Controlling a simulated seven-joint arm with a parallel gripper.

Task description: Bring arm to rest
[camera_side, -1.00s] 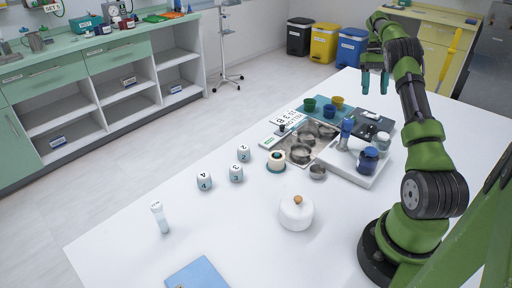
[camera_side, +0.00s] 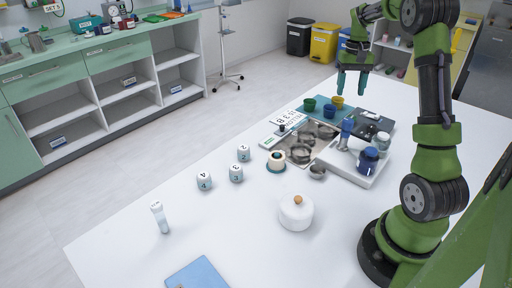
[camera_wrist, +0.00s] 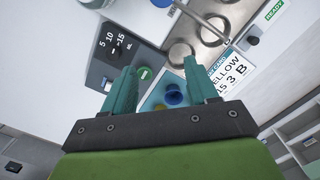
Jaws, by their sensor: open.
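My gripper (camera_side: 351,88) hangs fingers down above the far part of the white table (camera_side: 120,240). Its two teal fingers are apart with nothing between them, and they also show apart in the wrist view (camera_wrist: 162,78). My green and black arm stands tall at the right, with its elbow at the top edge of the side view. Below the fingers lies a blue mat with a green cup (camera_side: 309,104), a blue cup (camera_side: 329,111) and a yellow cup (camera_side: 337,102). The gripper appears clear of them all.
Metal trays with round dishes (camera_side: 300,153), a blue-capped jar (camera_side: 368,160) and a card (camera_wrist: 236,70) crowd the table's middle. Nearer are a white lidded pot (camera_side: 296,212), numbered cubes (camera_side: 236,173) and a tube (camera_side: 160,217). The front left table is mostly clear.

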